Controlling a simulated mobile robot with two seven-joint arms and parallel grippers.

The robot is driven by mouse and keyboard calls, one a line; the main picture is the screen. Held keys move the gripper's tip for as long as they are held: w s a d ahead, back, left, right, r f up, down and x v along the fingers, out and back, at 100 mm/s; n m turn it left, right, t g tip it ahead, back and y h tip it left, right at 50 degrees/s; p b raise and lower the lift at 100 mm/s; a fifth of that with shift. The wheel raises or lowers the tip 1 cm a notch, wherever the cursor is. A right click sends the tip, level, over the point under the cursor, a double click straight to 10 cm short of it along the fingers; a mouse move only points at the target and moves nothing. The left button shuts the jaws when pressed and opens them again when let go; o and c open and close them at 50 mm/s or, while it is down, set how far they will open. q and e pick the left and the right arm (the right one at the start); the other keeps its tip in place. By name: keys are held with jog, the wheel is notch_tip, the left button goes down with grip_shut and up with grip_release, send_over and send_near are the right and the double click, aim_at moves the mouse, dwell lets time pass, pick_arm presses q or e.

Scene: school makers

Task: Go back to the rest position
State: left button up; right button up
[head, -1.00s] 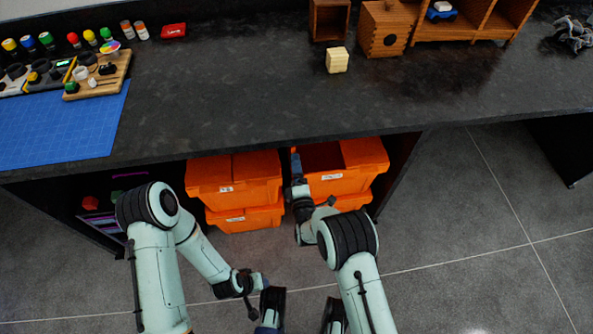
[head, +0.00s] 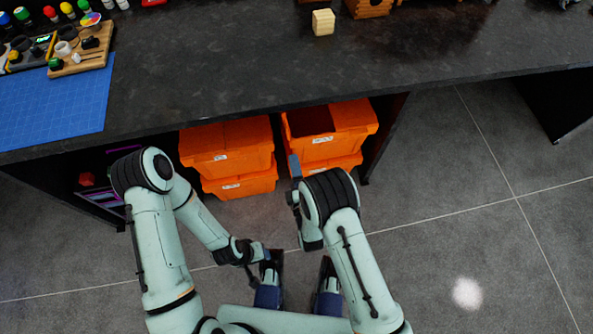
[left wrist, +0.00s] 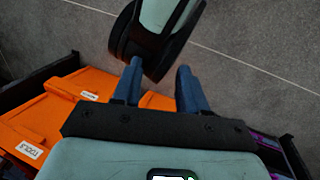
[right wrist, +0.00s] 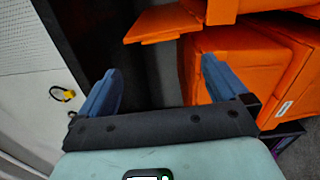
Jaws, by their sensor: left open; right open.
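My left gripper (head: 262,254) hangs low over the floor, in front of the bins and near my base. In the left wrist view its two blue fingers (left wrist: 157,88) stand apart with nothing held between them. My right gripper (head: 294,166) is just in front of the orange bins, at the gap between the two stacks; my own arm hides part of it. In the right wrist view its blue fingers (right wrist: 160,85) are spread and empty, with an orange bin (right wrist: 240,50) beyond the right finger.
A dark workbench (head: 250,75) stands ahead. Beneath it are a left orange bin stack (head: 225,150) and a right stack, whose upper bin (head: 345,120) is open. A blue mat (head: 60,105) and small wooden block (head: 323,22) lie on top. Floor (head: 450,210) on the right is clear.

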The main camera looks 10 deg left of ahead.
jog(key=shift+s+d, duration=0.1)
jog(key=shift+s, duration=0.3)
jog(key=s+d+f+m+g+h+p, duration=0.2)
jog(key=s+d+f+m+g+p, duration=0.15)
jog(key=d+m, duration=0.3)
jog(key=s+d+f+m+g+h+p, duration=0.2)
jog(key=s+d+m+g+p, duration=0.25)
jog(key=d+m, duration=0.2)
pick_arm(q)
jog(key=s+d+r+g+p, duration=0.1)
jog(key=s+r+g+p, duration=0.1)
jog(key=r+p, duration=0.6)
notch_tip(320, 180, up, 8)
jog(key=shift+s+d+f+h, duration=0.15)
jog(key=shift+s+d+h, duration=0.2)
jog(key=shift+s, duration=0.3)
pick_arm(e)
jog(key=s+d+r+m+g+y, duration=0.1)
jog(key=s+d+r+m+g, duration=0.1)
jog(key=s+m+g, duration=0.3)
jog(key=s+d+r+m+g+y, duration=0.1)
jog(key=s+r+m+g, duration=0.2)
jog(key=s, duration=1)
jog(key=m+g, duration=0.2)
jog(key=m, duration=0.3)
jog(key=shift+s+d+r+m, duration=0.3)
jog(key=shift+s+d+r, duration=0.05)
jog(key=shift+s+r, duration=0.05)
